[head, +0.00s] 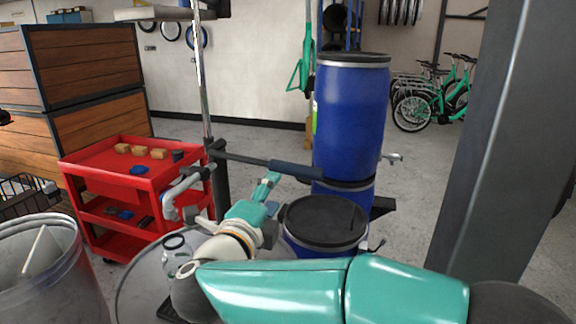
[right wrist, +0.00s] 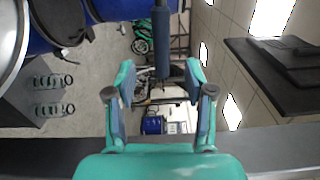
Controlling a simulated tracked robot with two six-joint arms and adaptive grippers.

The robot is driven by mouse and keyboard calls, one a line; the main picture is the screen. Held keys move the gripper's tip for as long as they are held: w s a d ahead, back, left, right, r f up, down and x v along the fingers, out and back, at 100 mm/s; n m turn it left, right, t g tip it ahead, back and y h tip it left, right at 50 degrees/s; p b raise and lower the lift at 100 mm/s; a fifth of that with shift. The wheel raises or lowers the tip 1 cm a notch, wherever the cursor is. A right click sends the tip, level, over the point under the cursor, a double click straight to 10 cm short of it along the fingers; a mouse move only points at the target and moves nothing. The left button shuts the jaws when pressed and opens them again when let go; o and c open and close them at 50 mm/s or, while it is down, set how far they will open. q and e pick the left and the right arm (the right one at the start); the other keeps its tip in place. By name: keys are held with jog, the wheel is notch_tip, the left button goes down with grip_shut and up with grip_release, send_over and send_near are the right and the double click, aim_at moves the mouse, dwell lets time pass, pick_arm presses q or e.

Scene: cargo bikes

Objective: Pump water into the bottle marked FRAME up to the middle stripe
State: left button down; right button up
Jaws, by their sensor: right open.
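A hand pump's lever ends in a dark blue grip (head: 296,169), which also shows between my fingers in the right wrist view (right wrist: 161,42). The pump's grey curved spout (head: 172,197) hangs left of my right arm. A clear vessel (head: 175,243) stands below the spout, partly hidden by my arm; I cannot make out a FRAME mark, stripes or a water level. My right gripper (head: 268,183) is open and empty, just below the grip; in its wrist view the fingers (right wrist: 160,80) stand apart on either side of the grip's line. My left gripper is not in view.
Stacked blue drums (head: 349,115) stand behind the lever, and a lower black-lidded drum (head: 326,222) is right of my gripper. A red cart (head: 115,175) and a grey bin (head: 60,265) are at left. A grey post (head: 478,140) rises at right.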

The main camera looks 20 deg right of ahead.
aim_at(287, 172)
jog(key=p+x, duration=0.2)
jog(key=x, duration=0.9)
jog(key=shift+d, duration=0.15)
grip_shut()
